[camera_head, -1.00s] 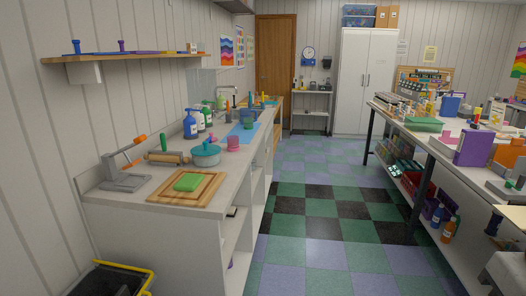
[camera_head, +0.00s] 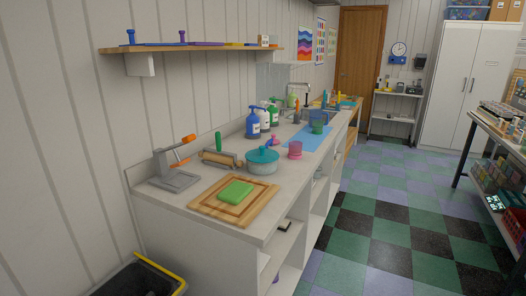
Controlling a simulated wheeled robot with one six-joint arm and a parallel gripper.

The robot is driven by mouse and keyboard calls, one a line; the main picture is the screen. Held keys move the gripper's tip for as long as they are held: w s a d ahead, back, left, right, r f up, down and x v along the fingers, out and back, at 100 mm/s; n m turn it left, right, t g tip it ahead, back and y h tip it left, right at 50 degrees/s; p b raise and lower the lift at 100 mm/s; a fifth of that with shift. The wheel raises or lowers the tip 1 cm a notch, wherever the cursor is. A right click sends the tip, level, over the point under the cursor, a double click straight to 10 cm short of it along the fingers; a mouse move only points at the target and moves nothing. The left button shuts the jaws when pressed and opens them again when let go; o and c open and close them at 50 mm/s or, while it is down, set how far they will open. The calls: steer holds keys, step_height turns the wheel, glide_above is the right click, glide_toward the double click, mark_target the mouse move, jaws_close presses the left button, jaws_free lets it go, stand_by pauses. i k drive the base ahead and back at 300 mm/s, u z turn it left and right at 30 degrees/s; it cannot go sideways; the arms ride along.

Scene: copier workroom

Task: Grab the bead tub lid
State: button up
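A round tub (camera_head: 262,166) with a teal lid (camera_head: 262,155) on top stands on the counter in the head view; it looks like the bead tub, but its contents are hidden. A blue knob or handle shows at the lid's top. The lid appears seated on the tub. My gripper is not in view.
The counter (camera_head: 283,203) also holds a wooden board (camera_head: 205,203) with a green block (camera_head: 236,192), a rolling pin (camera_head: 217,158), a grey press-like tool (camera_head: 174,178), a pink cup (camera_head: 295,150) and bottles (camera_head: 253,122). A dark bin (camera_head: 140,280) stands at lower left. The checkered floor (camera_head: 385,225) is clear.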

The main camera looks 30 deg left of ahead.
mark_target(261, 156)
steer(key=u, duration=0.4)
steer(key=i, duration=0.85)
steer(key=u, duration=1.5)
steer(key=i, duration=1)
steer(key=u, duration=0.2)
